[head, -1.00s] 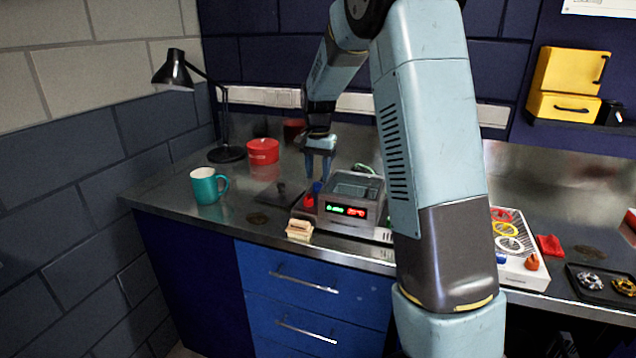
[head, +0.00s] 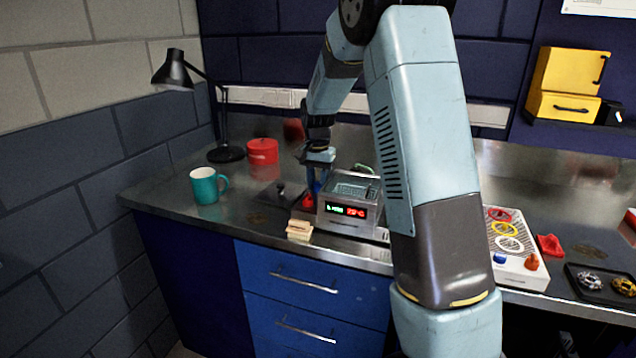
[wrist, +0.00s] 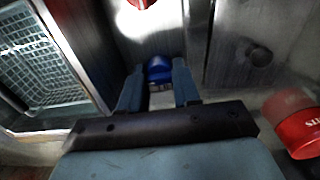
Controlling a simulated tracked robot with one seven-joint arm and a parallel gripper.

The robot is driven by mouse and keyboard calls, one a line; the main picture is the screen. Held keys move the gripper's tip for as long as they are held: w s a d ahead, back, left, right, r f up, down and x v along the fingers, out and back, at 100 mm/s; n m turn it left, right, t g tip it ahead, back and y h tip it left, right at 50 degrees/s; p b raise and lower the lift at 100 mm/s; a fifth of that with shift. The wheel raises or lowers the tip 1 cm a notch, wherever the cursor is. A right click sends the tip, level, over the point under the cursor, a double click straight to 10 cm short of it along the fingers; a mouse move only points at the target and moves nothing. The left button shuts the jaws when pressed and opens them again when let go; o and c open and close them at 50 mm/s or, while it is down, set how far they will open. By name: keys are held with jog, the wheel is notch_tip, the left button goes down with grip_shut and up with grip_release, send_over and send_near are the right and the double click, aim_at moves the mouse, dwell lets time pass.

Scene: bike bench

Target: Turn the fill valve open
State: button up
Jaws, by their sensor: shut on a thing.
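The bath unit (head: 350,200) is a steel tank with a lit green and red display, standing on the bench left of my arm. A blue knob (wrist: 158,70), which I take to be the fill valve, sits on the panel at its left side. My gripper (head: 316,186) is lowered onto that panel, its fingers pointing down. In the wrist view my gripper (wrist: 157,88) has one finger on each side of the blue knob and is shut on it. The knob is mostly hidden by the fingers in the head view. I cannot tell its turn angle.
A red knob (head: 308,201) is close in front of my gripper. A red pot (head: 262,151), a teal mug (head: 205,186) and a black lamp (head: 226,153) stand farther left. A beige block (head: 299,229) is near the front edge.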

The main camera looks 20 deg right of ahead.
jog(key=shift+c, duration=0.8)
jog(key=shift+n, duration=0.9)
jog(key=o, duration=0.8)
jog(key=shift+c, duration=0.2)
notch_tip(320, 180, up, 14)
jog(key=shift+f, duration=0.1)
